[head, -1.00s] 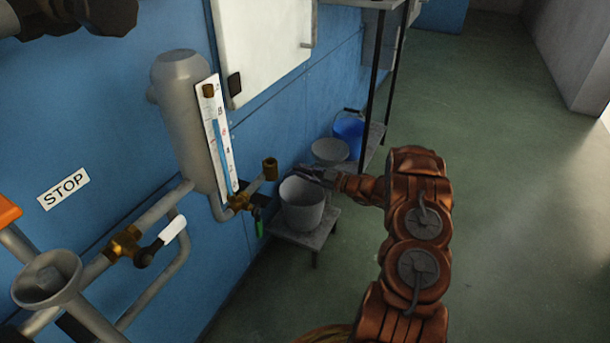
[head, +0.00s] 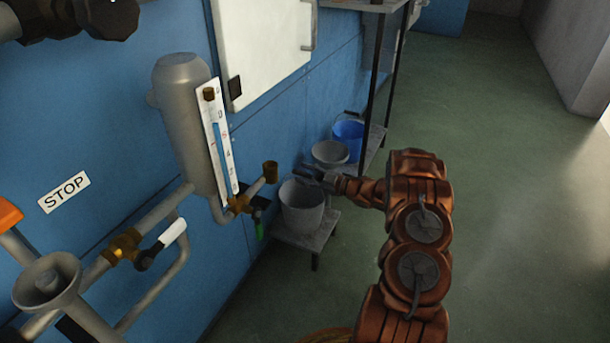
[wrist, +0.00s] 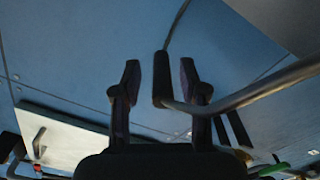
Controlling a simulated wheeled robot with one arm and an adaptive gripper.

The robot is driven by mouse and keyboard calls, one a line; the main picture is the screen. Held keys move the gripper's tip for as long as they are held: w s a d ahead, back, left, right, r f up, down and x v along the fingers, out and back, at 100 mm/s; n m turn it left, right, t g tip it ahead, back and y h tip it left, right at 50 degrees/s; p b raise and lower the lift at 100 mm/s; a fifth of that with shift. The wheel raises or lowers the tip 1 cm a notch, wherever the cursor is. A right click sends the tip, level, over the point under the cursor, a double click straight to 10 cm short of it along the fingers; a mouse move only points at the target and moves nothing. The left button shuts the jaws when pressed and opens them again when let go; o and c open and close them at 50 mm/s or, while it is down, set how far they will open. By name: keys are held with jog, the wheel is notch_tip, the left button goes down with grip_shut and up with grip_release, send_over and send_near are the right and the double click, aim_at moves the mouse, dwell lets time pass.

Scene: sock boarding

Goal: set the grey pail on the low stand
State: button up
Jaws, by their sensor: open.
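The grey pail (head: 302,210) stands upright on the low stand (head: 318,236), against the blue wall and below a brass tap. My gripper (head: 311,173) is at the pail's upper right edge in the head view. In the wrist view my gripper (wrist: 160,74) is open, with one finger on each side of a dark handle grip (wrist: 161,80) on a grey wire, which looks like the pail's handle. The fingers show gaps on both sides of the grip. The pail's body is not clear in the wrist view.
A brass tap (head: 270,171) and a green-handled valve (head: 259,225) are close to the pail's left. Behind it, a shelf (head: 374,146) holds a grey bowl-like vessel (head: 330,153) and a blue bucket (head: 348,133). The green floor to the right is clear.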

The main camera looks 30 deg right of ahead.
jog(key=p+v, duration=0.4)
jog(key=v, duration=0.8)
jog(key=w+d+r+m+g+h, duration=0.3)
jog(key=w+d+r+m+h, duration=0.15)
jog(key=w+r+h, duration=0.45)
jog(key=s+a+r+m+g+h, duration=0.3)
jog(key=a+r+m+g+h, duration=0.1)
jog(key=r+h, duration=0.15)
jog(key=s+a+r+m+g+y, duration=0.2)
jog(key=s+a+g, duration=0.4)
jog(key=s+a, duration=1.1)
jog(key=s+a+r+m+g+y, duration=0.2)
jog(key=s+a+g, duration=0.3)
jog(key=s+a, duration=1.3)
jog(key=s+r+y, duration=0.1)
jog(key=s, duration=0.7)
jog(key=shift+s+a+r+g, duration=0.2)
jog(key=shift+s+r+g, duration=0.05)
jog(key=shift+s+g, duration=0.15)
jog(key=shift+r+y, duration=0.15)
jog(key=shift+y, duration=0.1)
